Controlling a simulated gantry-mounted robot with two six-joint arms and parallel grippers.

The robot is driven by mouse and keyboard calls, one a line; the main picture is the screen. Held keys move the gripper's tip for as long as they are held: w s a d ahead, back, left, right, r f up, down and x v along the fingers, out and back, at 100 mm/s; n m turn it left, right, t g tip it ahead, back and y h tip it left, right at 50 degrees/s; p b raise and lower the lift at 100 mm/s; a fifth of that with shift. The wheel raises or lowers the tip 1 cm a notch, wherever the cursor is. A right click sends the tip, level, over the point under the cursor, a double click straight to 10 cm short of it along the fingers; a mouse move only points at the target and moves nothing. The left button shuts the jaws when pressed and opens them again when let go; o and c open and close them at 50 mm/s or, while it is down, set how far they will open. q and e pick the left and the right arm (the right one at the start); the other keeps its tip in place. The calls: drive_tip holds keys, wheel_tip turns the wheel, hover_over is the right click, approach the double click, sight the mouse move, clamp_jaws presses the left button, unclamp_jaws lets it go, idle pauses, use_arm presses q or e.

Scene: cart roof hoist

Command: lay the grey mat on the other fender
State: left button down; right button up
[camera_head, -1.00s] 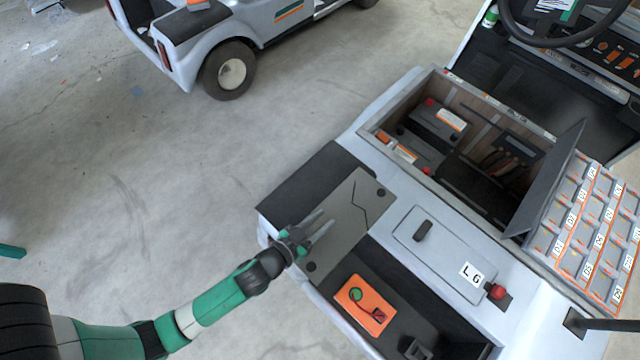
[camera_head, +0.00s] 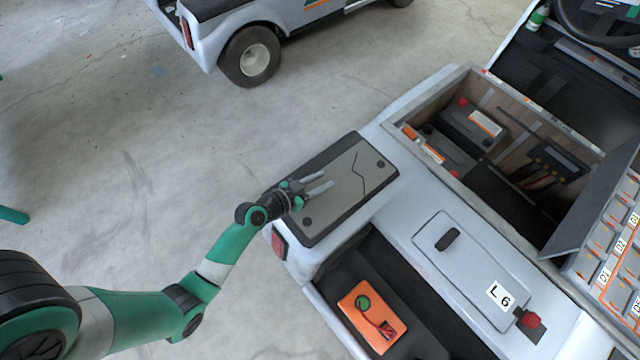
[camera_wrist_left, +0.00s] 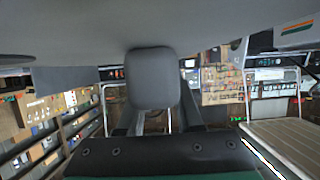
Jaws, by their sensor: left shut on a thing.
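The grey mat (camera_head: 357,184), with a dark zigzag line and dark round spots near its corners, lies over the black pad of the cart's rear left fender (camera_head: 314,159). A black margin shows around it. Whether it rests fully on the pad or is held just above it, I cannot tell. My left gripper (camera_head: 318,187) is shut on the mat at its left edge, with its fingers over the mat's surface. The left wrist view shows a dark block close to the camera but no clear view of the mat. My right gripper is not in view.
Beyond lie a pale lid marked L6 (camera_head: 468,268), a red knob (camera_head: 530,320) and an open compartment (camera_head: 446,178) with batteries. Another cart (camera_head: 285,22) stands behind.

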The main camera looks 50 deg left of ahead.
use_arm(q)
drive_tip(key=f+b, duration=0.2)
drive_tip(key=a+f+b, duration=0.1)
drive_tip(key=f, duration=0.1)
drive_tip(key=shift+w, duration=0.25)
drive_tip(key=shift+s+d+r, duration=0.1)
drive_tip(key=shift+r, duration=0.05)
drive_tip(key=c, duration=0.6)
unclamp_jaws()
drive_tip(key=shift+o, duration=0.2)
drive_tip(key=shift+s+r, duration=0.1)
drive_tip(key=shift+s, duration=0.05)
drive_tip(key=p+v, duration=0.2)
drive_tip(key=v, duration=0.9)
drive_tip(key=shift+s+r, duration=0.1)
drive_tip(key=shift+s, duration=0.2)
